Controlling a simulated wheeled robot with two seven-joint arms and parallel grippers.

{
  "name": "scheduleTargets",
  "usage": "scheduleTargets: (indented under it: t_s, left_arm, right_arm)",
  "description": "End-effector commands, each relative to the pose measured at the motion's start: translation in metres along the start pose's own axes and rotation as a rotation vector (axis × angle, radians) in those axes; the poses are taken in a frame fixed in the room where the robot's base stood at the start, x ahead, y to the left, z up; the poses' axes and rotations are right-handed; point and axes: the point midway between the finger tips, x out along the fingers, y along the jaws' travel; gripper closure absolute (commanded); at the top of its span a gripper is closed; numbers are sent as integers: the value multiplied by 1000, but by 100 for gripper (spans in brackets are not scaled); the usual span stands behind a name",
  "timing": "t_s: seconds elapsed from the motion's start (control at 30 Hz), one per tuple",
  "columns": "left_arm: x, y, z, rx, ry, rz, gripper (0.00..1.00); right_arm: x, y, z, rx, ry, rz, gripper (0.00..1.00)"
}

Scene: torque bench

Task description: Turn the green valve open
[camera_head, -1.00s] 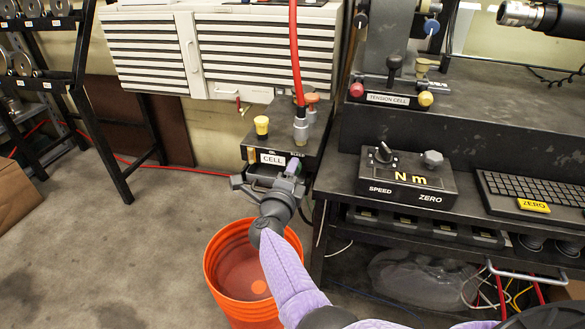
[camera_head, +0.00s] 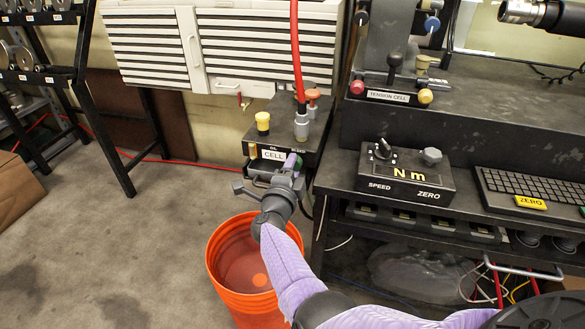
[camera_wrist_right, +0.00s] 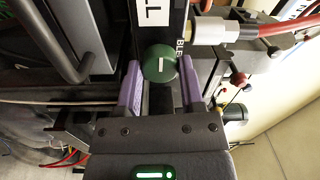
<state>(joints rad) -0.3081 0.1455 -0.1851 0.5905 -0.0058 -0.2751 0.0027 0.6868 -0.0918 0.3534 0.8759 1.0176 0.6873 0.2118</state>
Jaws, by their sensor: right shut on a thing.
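The green valve (camera_wrist_right: 160,64) is a round knob with a white line on its face, seen in the right wrist view. It sits on the front of the dark box labelled CELL (camera_head: 272,156). My right gripper (camera_wrist_right: 159,80) has its two purple fingers on either side of the knob, shut on it. In the head view my right gripper (camera_head: 290,166) reaches the front of the box and hides most of the valve. The white line on the knob runs roughly along the fingers in the wrist view. My left gripper is not in view.
A yellow knob (camera_head: 263,122), an orange knob (camera_head: 313,95) and a red hose (camera_head: 295,55) are on top of the box. An orange bucket (camera_head: 222,262) stands on the floor below my arm. The workbench (camera_head: 335,183) is close on the right.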

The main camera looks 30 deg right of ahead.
Motion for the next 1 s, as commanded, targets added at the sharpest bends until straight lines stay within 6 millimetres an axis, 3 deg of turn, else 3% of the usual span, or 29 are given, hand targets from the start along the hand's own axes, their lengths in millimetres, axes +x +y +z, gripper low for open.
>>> scheduleTargets:
  t_s: [0.07, 0.1, 0.23, 0.57, 0.8, 1.0]
  left_arm:
    - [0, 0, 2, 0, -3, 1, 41]
    - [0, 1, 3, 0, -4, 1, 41]
    - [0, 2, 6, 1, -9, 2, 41]
    - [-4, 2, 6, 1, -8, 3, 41]
    - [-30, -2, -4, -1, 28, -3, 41]
    - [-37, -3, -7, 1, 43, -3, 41]
  right_arm:
    - [0, 0, 0, 0, -1, 1, 100]
    - [0, 0, 0, 0, -1, 1, 45]
    - [0, 0, 0, 1, -1, 1, 17]
    - [-5, -1, 0, 1, -1, 1, 16]
    - [-63, -5, 0, 3, -2, 2, 16]
    - [-96, -1, 0, 2, -1, 2, 16]
